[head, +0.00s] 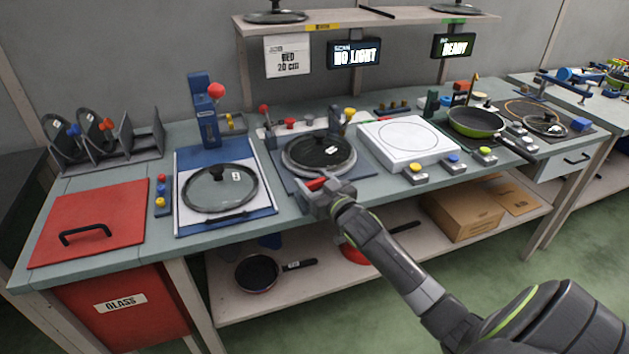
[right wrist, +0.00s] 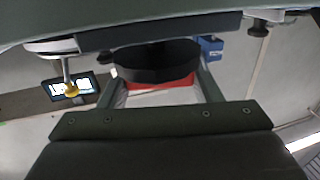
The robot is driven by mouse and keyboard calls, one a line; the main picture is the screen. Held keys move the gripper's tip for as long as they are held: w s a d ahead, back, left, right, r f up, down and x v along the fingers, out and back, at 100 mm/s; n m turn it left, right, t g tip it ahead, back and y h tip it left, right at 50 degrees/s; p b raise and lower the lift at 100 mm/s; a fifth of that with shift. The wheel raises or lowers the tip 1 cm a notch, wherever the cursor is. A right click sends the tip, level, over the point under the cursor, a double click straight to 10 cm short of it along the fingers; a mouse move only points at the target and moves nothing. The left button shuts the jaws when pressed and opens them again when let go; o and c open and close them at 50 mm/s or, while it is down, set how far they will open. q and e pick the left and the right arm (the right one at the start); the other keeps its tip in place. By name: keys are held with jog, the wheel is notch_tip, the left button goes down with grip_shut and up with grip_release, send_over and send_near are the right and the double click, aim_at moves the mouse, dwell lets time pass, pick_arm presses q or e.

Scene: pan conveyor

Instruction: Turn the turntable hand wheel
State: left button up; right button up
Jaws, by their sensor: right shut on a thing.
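The turntable (head: 289,166) stands at the front middle of the bench, with a dark round pan or lid (head: 320,150) lying on it. My right gripper (head: 318,189) is at the bench's front edge, just in front of the turntable base. In the right wrist view its two fingers stand either side of a black round part, which I take as the hand wheel (right wrist: 155,62), and it is shut on it. A red part (right wrist: 160,84) shows between the fingers. In the head view the wheel is mostly hidden by the gripper. My left gripper is not in view.
Left of the turntable, a glass lid (head: 215,190) lies on a blue-edged mat. A white square plate (head: 407,139) and a green pan (head: 476,121) stand to the right. The lower shelf holds a small pan (head: 257,273) and a cardboard box (head: 462,214). A sign reads NO LIGHT (head: 354,53).

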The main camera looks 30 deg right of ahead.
jog(key=o, duration=1)
jog(key=shift+s, duration=0.1)
jog(key=s+b, duration=0.1)
jog(key=s, duration=1.6)
jog(key=shift+a, duration=0.25)
jog(key=shift+s, duration=0.1)
